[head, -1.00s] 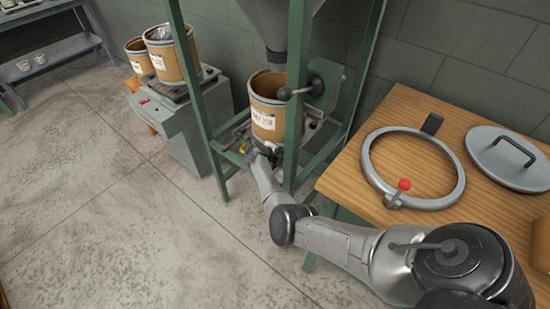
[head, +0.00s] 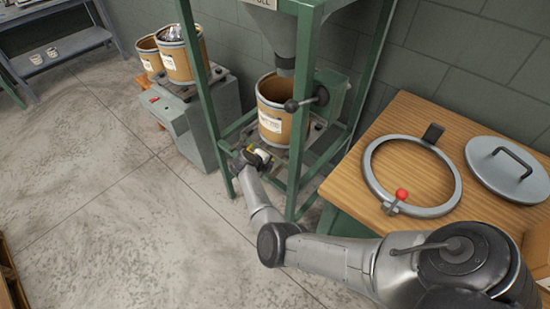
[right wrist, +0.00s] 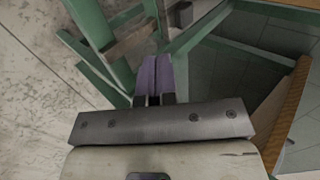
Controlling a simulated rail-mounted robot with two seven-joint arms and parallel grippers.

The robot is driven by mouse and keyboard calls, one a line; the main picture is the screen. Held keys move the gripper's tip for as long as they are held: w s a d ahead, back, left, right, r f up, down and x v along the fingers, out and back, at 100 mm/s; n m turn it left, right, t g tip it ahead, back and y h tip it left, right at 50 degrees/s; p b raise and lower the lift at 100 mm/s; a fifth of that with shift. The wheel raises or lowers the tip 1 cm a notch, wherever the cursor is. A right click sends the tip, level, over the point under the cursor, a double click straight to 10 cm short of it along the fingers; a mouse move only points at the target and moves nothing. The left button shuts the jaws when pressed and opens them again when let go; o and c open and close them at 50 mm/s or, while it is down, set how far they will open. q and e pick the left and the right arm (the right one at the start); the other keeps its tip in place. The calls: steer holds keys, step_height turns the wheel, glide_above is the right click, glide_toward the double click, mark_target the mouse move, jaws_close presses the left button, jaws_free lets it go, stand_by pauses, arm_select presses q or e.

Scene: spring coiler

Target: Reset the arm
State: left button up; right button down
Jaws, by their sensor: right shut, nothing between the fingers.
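My right arm (head: 330,252) reaches from the lower right toward the green stand. Its gripper (head: 262,156) is low at the front of the stand, in front of and below the fibre drum standing in it, apart from the drum. In the right wrist view the two purple-grey fingers (right wrist: 153,76) are together, with nothing between them. They point toward the green frame bars; whether they touch any bar I cannot tell. My left gripper is not in view.
The green stand (head: 205,100) holds a fibre drum (head: 270,125) under a hopper spout, with a black-knobbed lever (head: 303,102) beside it. A wooden table (head: 425,212) at right bears a clamp ring (head: 378,190) and lid (head: 510,170). Open floor (head: 110,220) lies left.

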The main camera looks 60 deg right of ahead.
steer(key=p+v, duration=0.1)
steer(key=v, duration=0.2)
steer(key=shift+a+r, duration=0.3)
